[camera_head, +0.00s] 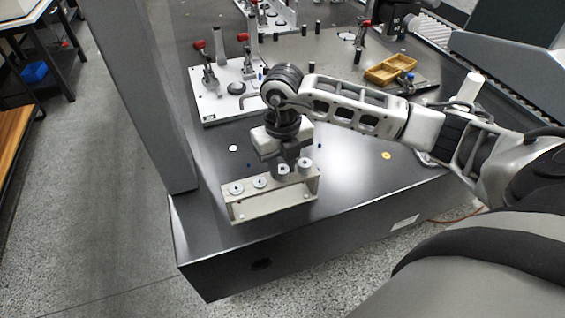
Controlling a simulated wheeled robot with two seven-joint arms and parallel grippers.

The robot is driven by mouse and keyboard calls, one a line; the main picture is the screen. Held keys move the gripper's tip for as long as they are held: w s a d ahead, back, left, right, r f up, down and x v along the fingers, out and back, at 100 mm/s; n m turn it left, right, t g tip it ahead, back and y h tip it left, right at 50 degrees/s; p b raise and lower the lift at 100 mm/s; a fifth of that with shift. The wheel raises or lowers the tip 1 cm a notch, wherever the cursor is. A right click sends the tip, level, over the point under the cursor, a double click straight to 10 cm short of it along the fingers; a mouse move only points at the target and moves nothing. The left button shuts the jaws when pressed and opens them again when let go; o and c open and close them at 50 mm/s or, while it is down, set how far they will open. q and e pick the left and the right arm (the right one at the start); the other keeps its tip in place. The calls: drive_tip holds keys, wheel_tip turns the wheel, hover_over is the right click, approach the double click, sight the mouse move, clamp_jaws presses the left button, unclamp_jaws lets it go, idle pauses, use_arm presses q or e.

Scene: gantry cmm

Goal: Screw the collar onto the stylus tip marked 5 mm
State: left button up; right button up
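A pale metal rack (272,207) stands near the front edge of the table. Several round pieces sit in a row along its top, including two flat light discs at the left, one of them here (236,188), and two taller grey cylinders at the right, one of them here (305,164). Markings such as 5 mm are too small to read, and I cannot tell which piece is the collar. My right gripper (290,162) points down just above the right half of the rack, at the cylinders. Its fingertips are partly hidden, so its opening and any contact are unclear. My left gripper is out of view.
A white fixture plate (222,100) with red-handled clamps stands behind the rack. A yellow disc (386,155) and a small white piece (233,148) lie on the table. A grey column (150,90) rises at the left edge.

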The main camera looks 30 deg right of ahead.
sight(282, 169)
drive_tip(key=o, duration=0.5)
wheel_tip(282, 169, up, 16)
idle(0.6)
